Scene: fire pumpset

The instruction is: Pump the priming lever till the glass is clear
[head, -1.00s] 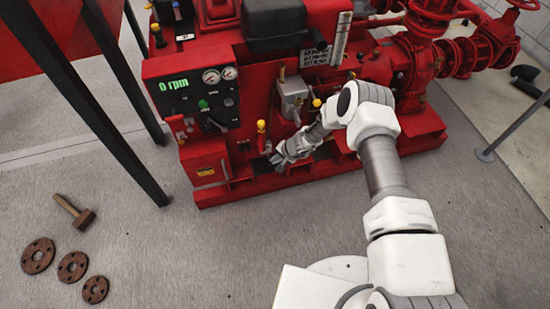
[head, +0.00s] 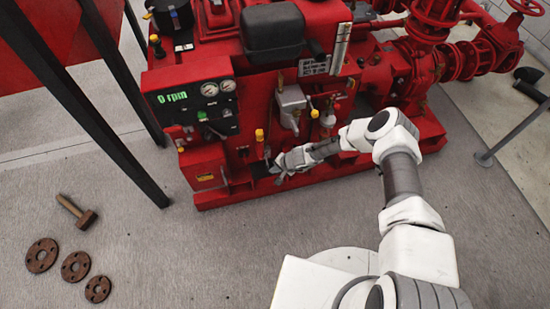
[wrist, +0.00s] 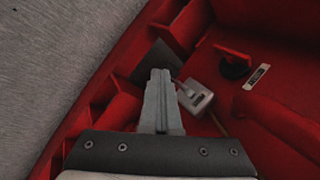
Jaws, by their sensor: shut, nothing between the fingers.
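My gripper (head: 278,168) is low at the front of the red pumpset (head: 205,160), below the control panel. In the wrist view the fingers (wrist: 160,74) are together, with nothing between them. A yellow-tipped lever (head: 260,135) stands above and left of the gripper. Another yellow-tipped lever (head: 314,113) is up and right, beside a grey housing (head: 291,103). I cannot tell for sure which is the priming lever. In the wrist view a small grey block with a rod (wrist: 195,96) lies just right of the fingertips, apart from them. The glass cannot be made out clearly.
The control panel (head: 195,108) reads 0 rpm. Red pipework (head: 430,60) is at the right. A mallet (head: 77,212) and rusty flanges (head: 75,266) lie on the floor at left. The floor in front is clear.

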